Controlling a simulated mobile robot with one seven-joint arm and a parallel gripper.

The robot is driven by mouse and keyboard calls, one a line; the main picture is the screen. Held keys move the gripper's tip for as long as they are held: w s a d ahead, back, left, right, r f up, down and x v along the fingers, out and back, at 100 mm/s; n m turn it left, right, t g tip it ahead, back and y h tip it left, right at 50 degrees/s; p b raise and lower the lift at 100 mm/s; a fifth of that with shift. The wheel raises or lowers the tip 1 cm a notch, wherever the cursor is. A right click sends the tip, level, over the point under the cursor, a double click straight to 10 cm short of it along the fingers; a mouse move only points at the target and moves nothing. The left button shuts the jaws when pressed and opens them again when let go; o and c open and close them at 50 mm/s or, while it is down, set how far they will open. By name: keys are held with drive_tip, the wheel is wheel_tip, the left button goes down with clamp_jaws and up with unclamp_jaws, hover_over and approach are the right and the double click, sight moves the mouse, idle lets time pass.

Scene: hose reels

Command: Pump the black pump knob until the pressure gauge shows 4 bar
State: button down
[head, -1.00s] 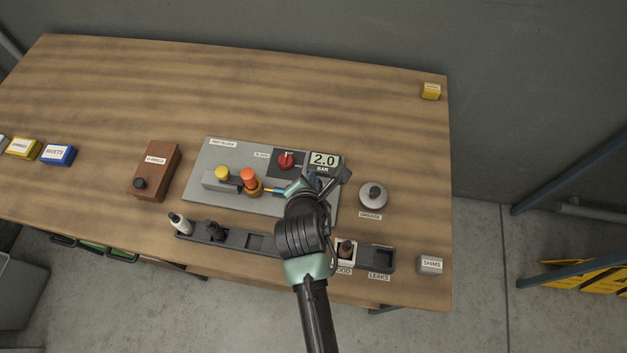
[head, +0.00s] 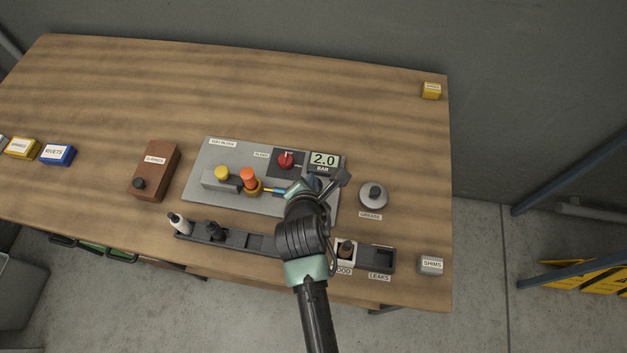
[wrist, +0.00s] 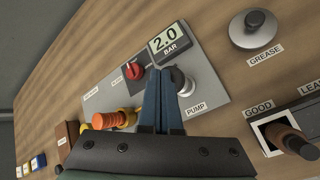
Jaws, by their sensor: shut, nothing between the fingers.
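The pressure gauge (head: 324,160) reads 2.0 bar; the same reading shows in the wrist view (wrist: 168,43). The pump knob (wrist: 183,82), dark with a grey base, stands beside the PUMP label on the grey test block (head: 225,155). My gripper (wrist: 161,74) is shut and empty, its blue fingers together. In the wrist view the fingertips overlap the knob's left side; I cannot tell whether they touch it. In the head view my arm hides most of the knob and the fingertips.
A red valve knob (head: 286,160) and orange and yellow fittings (head: 248,178) sit left of my gripper. A grease pot (head: 373,195) stands to the right. A black tray (head: 235,238) runs along the front, with a part in the GOOD slot (head: 346,248).

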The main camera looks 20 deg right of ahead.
drive_tip(key=shift+f+b, duration=0.5)
drive_tip(key=shift+f, duration=0.6)
idle(0.6)
drive_tip(key=shift+s, duration=0.1)
drive_tip(key=shift+r+p, duration=1.8)
drive_tip(key=shift+p, duration=0.25)
wheel_tip(320, 180, up, 5)
drive_tip(key=p, duration=0.5)
drive_tip(key=shift+r, duration=0.1)
idle(2.5)
